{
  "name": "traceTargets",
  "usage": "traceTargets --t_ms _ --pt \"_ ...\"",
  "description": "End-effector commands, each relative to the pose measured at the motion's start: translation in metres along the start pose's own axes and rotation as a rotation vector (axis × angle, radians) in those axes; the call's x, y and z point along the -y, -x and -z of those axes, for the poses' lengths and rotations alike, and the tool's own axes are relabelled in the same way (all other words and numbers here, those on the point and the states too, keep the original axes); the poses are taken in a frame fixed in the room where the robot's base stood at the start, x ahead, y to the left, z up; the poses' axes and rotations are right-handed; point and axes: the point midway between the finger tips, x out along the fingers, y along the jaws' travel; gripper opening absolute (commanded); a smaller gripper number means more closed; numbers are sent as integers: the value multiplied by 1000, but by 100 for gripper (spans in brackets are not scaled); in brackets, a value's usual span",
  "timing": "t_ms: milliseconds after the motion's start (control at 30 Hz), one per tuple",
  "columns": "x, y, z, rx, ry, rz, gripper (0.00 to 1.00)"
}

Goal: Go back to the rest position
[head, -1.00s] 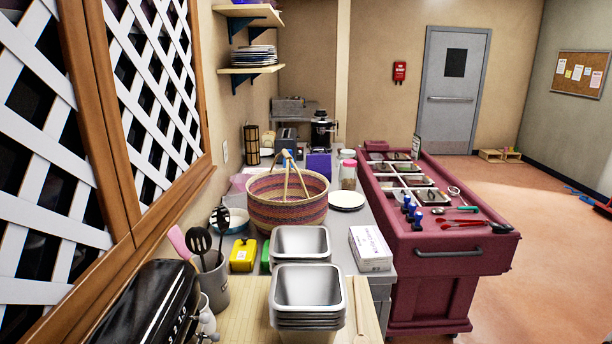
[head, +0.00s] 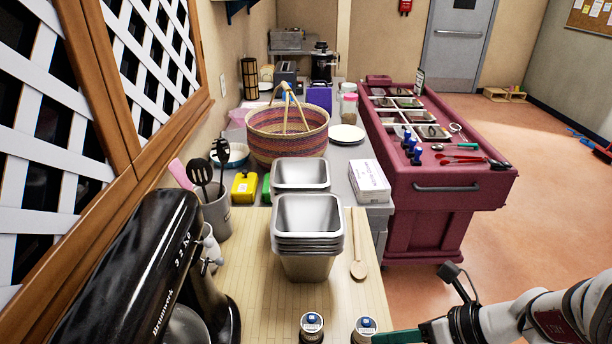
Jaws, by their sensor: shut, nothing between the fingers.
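My arm comes in at the lower right of the head view. My gripper (head: 432,330) is at its left end, by the bottom edge, right of the wooden board. It looks shut, and I see nothing held in it. Its lower part is cut off by the frame. A dark green piece (head: 398,337) shows just left of it; I cannot tell what it is.
Stacked metal pans (head: 308,225) and a wooden spoon (head: 358,262) are on the board (head: 255,290). Two small jars (head: 312,327) stand near its front. A black mixer (head: 135,275) is at left, a basket (head: 288,133) behind.

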Motion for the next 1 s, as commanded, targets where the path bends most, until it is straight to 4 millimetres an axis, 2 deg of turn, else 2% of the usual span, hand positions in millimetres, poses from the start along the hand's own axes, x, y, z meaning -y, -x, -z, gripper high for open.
traceTargets --t_ms 467,533,567,633,700,733,800,900,1000 --pt "0 0 0 0 1 0 0" --pt "-11 -1 0 -29 84 -5 0" --pt "-24 -2 2 -65 186 -12 0" --pt "-68 -4 16 -202 581 -51 0" --pt "-110 0 42 -361 1060 -123 0" --pt "-122 4 54 -424 1253 -158 0" --pt "-139 14 79 -554 1647 -243 0" --pt "-146 26 101 -681 2017 -339 0" --pt "-146 31 109 -734 2160 -384 0"
